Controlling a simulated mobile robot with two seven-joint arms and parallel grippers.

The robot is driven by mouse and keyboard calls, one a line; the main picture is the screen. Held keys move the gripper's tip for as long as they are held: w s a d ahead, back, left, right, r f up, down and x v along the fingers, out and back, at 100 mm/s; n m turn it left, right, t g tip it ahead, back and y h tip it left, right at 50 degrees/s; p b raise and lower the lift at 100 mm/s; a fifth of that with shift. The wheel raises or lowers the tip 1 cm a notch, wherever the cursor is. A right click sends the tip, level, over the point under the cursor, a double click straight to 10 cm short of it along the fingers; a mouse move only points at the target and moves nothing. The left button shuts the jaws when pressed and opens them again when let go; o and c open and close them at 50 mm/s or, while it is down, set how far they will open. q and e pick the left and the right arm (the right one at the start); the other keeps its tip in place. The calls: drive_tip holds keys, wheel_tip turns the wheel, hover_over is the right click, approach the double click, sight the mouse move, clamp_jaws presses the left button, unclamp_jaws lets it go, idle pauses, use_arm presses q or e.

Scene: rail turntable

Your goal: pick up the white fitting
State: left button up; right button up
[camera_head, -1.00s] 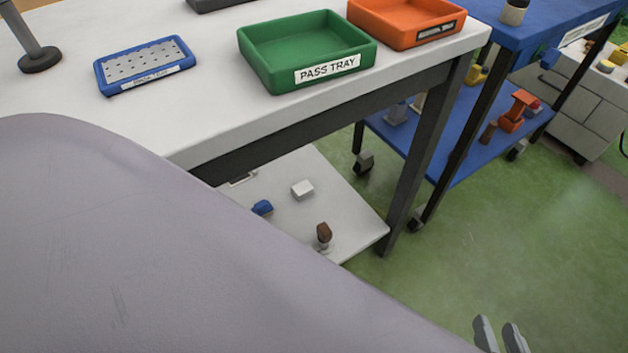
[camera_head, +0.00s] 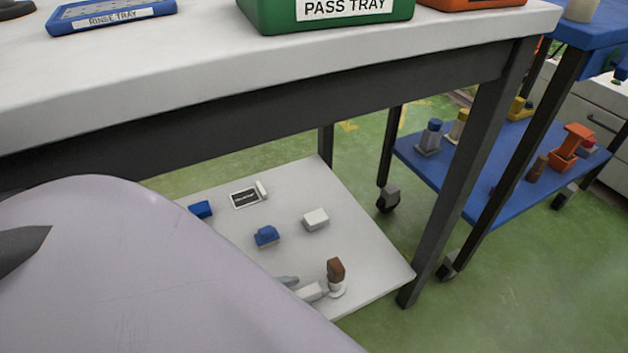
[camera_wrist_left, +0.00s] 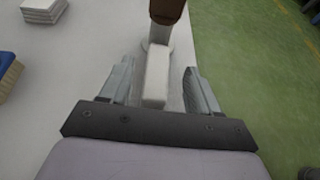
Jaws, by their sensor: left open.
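The white fitting (camera_wrist_left: 156,80) is a pale, elongated block on the lower white shelf. In the left wrist view it lies between the two fingers of my open left gripper (camera_wrist_left: 158,88), with a gap showing on each side. A brown-topped piece (camera_wrist_left: 166,10) with a round pale base stands just beyond its far end; I cannot tell whether they touch. In the head view my left gripper (camera_head: 298,288) is low over the shelf, just left of the brown-topped piece (camera_head: 336,270), and my arm covers part of this area. My right gripper is not in view.
A table leg (camera_head: 460,180) stands to the right, beside a blue cart (camera_head: 480,215).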

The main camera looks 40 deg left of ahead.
sight(308, 291)
use_arm(q)
drive_tip(key=x, duration=0.3)
drive_tip(key=shift+w+f+b, duration=0.2)
drive_tip(key=shift+w+b, duration=0.05)
drive_tip(key=shift+b, duration=0.15)
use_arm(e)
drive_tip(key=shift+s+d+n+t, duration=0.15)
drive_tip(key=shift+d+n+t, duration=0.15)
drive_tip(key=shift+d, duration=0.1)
use_arm(q)
drive_tip(key=shift+r, duration=0.1)
drive_tip(key=c, duration=1.1)
drive_tip(key=shift+c, duration=0.2)
drive_tip(key=shift+r, duration=0.15)
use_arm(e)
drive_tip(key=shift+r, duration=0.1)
